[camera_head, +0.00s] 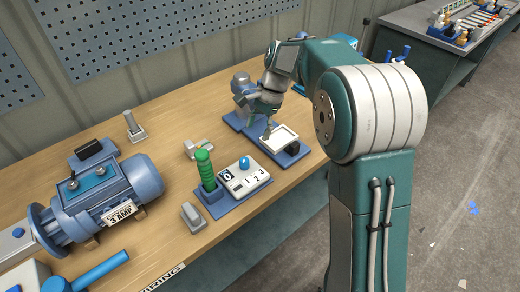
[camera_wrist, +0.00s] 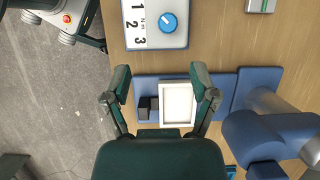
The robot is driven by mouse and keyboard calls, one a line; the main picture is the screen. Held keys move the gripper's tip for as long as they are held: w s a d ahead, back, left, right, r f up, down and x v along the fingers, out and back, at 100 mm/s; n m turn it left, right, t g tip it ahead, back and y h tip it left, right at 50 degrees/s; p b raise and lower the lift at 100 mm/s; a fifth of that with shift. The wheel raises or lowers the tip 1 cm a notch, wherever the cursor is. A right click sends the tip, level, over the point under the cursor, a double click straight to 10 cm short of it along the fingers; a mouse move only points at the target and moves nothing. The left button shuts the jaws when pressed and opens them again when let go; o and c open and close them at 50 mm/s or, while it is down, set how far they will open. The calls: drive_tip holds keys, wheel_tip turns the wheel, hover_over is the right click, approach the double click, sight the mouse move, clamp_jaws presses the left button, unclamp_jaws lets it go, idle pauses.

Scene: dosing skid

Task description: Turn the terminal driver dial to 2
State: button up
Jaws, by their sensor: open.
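The terminal driver dial is a round blue knob (camera_head: 244,162) on a white panel (camera_head: 236,185) marked with numbers. A green-handled driver (camera_head: 204,168) stands upright beside it in a blue base. In the wrist view the knob (camera_wrist: 168,22) is at the top, with 1, 2 and 3 to its left. A pale mark shows on the knob, but I cannot tell which number it points to. My gripper (camera_head: 267,130) is open, to the right of the dial panel and apart from it. In the wrist view its spread fingers (camera_wrist: 160,82) are over a white square frame (camera_wrist: 177,122).
The white frame (camera_head: 280,139) sits on a blue base with a dark block (camera_wrist: 147,106) beside it. A blue motor (camera_head: 108,190), a grey block (camera_head: 194,215) and a small clamp-like part (camera_head: 199,148) stand on the wooden bench.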

sight(245, 159)
drive_tip(key=a+f, duration=0.1)
drive_tip(key=f, duration=0.1)
drive_tip(key=a+f, duration=0.2)
drive_tip(key=shift+w+a+f, duration=0.1)
drive_tip(key=shift+a+f, duration=0.15)
drive_tip(key=shift+a, duration=0.05)
drive_tip(key=f, duration=0.3)
drive_tip(key=s+f, duration=0.1)
drive_tip(key=f, duration=0.2)
drive_tip(key=shift+s+d, duration=0.15)
drive_tip(key=shift+d, duration=0.05)
drive_tip(key=shift+a+f, duration=0.35)
drive_tip(key=shift+a, duration=0.6)
drive_tip(key=shift+d+r, duration=0.1)
drive_tip(key=shift+d, duration=0.35)
clamp_jaws()
